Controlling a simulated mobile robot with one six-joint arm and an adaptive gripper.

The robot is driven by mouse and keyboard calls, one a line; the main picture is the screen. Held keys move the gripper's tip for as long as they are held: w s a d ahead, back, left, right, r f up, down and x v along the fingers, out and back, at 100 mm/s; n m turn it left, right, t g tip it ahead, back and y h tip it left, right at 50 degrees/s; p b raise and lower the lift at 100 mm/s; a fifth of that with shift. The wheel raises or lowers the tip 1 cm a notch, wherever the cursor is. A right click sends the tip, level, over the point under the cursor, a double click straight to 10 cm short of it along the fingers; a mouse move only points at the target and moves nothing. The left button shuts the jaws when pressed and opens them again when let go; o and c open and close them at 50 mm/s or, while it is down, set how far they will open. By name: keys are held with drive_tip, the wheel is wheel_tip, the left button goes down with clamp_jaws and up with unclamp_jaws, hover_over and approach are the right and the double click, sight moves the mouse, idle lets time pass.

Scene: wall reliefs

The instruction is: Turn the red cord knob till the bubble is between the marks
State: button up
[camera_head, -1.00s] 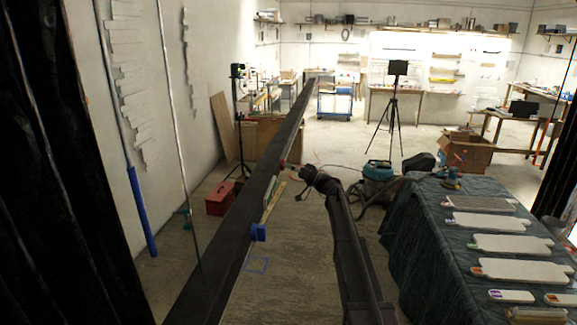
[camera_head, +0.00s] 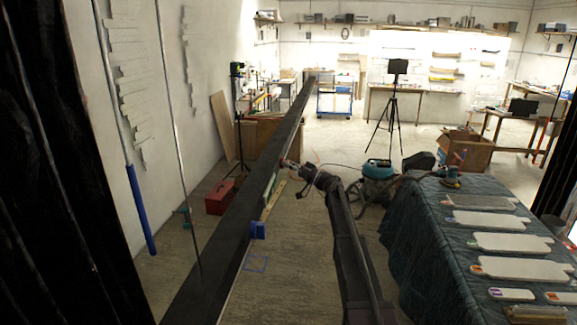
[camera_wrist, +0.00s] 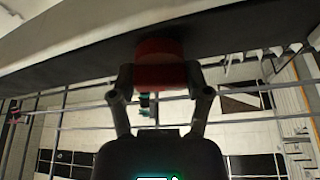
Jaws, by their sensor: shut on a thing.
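The red knob (camera_wrist: 160,65) shows in the wrist view against the underside of a long dark beam (camera_head: 220,232). My gripper (camera_wrist: 160,85) has one finger on each side of the knob and is shut on it. In the head view my gripper (camera_head: 290,164) meets the beam's right side, and only a small bit of red shows at its tip. A thin greenish strip (camera_head: 270,187) lies along the beam's side just nearer than the gripper. I cannot make out the bubble or the marks in either view. The cord is not clearly visible.
A red toolbox (camera_head: 220,198) stands on the floor left of the beam. A cloth-covered table (camera_head: 420,235) with pale boards stands at right. A tripod (camera_head: 392,115) stands behind.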

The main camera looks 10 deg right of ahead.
drive_tip(key=shift+n+g+y, duration=0.3)
drive_tip(key=shift+n+g, duration=0.2)
drive_tip(key=shift+n, duration=0.4)
drive_tip(key=o, duration=1.2)
drive_tip(key=shift+a, duration=0.1)
drive_tip(key=shift+c, duration=0.2)
drive_tip(key=shift+r, duration=0.15)
